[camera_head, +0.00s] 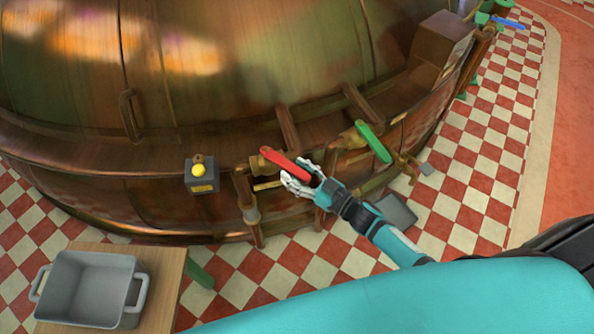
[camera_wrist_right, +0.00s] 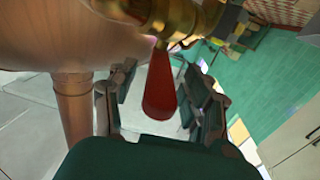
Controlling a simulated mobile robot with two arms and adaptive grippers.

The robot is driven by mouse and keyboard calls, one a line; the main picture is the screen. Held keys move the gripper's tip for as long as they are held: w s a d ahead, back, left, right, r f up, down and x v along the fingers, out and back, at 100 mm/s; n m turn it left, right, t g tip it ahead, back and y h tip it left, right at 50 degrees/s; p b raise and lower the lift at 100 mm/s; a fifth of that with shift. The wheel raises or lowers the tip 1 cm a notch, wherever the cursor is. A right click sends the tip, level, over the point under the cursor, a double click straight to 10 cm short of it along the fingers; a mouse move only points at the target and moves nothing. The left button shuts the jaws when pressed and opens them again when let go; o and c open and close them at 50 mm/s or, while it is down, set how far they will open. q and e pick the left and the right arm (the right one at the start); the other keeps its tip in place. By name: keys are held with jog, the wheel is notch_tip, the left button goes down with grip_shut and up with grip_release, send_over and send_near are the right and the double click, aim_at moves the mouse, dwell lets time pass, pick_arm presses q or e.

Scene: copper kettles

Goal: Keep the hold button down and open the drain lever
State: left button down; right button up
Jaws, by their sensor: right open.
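The hold button (camera_head: 199,170) is a yellow knob on a grey box at the kettle's lower edge. No gripper is at it. A lever with a red handle (camera_head: 284,163) sits on a brass valve to its right; a green-handled lever (camera_head: 374,142) stands further right. I cannot read which is labelled drain. My right gripper (camera_head: 302,178) is open at the red handle. In the right wrist view the red handle (camera_wrist_right: 160,90) hangs from a brass fitting (camera_wrist_right: 160,17) between the spread fingers. Contact is not clear. My left gripper is out of view.
The large copper kettle (camera_head: 240,75) fills the back. A grey pot (camera_head: 88,290) sits on a small wooden table (camera_head: 165,275) at the lower left. Checkered floor (camera_head: 460,215) is open to the right.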

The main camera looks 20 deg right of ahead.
jog(key=shift+c, duration=0.3)
grip_shut()
